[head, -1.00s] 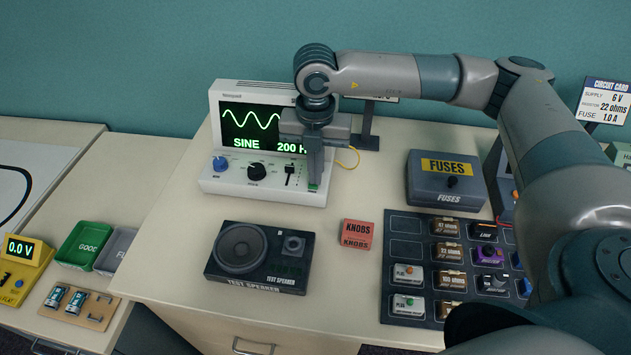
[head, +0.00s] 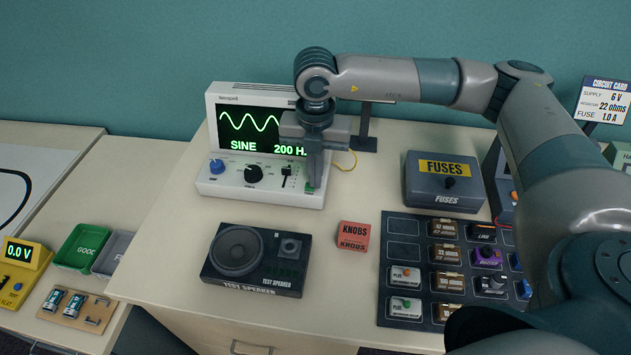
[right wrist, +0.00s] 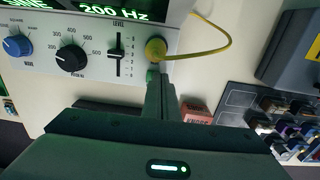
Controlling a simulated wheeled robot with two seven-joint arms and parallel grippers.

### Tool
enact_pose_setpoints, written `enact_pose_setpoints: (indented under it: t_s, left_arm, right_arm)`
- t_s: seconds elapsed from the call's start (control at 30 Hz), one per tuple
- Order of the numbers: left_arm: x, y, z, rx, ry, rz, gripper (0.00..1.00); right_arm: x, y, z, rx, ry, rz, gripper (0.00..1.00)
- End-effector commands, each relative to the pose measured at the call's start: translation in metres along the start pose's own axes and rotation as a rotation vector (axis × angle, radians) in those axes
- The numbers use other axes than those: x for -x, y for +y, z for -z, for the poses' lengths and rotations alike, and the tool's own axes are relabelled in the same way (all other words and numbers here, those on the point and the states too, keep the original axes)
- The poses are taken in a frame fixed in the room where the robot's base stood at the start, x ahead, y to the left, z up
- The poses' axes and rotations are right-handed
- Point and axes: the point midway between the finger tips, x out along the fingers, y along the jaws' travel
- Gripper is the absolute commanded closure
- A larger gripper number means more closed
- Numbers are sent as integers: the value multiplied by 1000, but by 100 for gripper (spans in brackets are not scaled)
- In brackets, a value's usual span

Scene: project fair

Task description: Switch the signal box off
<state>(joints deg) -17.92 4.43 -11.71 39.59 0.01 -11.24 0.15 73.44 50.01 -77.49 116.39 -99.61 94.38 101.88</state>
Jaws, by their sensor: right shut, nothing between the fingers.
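The signal box (head: 232,180) is white and stands at the back of the table. Its screen (head: 255,132) is lit and reads SINE and 200 Hz with a green wave. Its front has a blue knob, a black knob and a slider (right wrist: 116,52). The left gripper is not in view.
A test speaker (head: 222,275), a red KNOBS box (head: 354,236), a FUSES box (head: 443,190) and a dark parts board (head: 402,252) share the table. Bare tabletop lies between the signal box and speaker.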

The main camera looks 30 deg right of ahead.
Motion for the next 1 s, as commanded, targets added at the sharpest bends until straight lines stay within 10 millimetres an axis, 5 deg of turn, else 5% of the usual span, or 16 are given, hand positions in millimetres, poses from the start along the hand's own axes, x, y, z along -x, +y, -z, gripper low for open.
enact_pose_setpoints:
  t_s: [0.03,1.0]
  left_arm:
    - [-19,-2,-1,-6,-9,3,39]
    - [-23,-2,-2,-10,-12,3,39]
  right_arm:
    - [-16,0,0,0,0,0,100]
    - [-20,0,0,0,0,0,100]
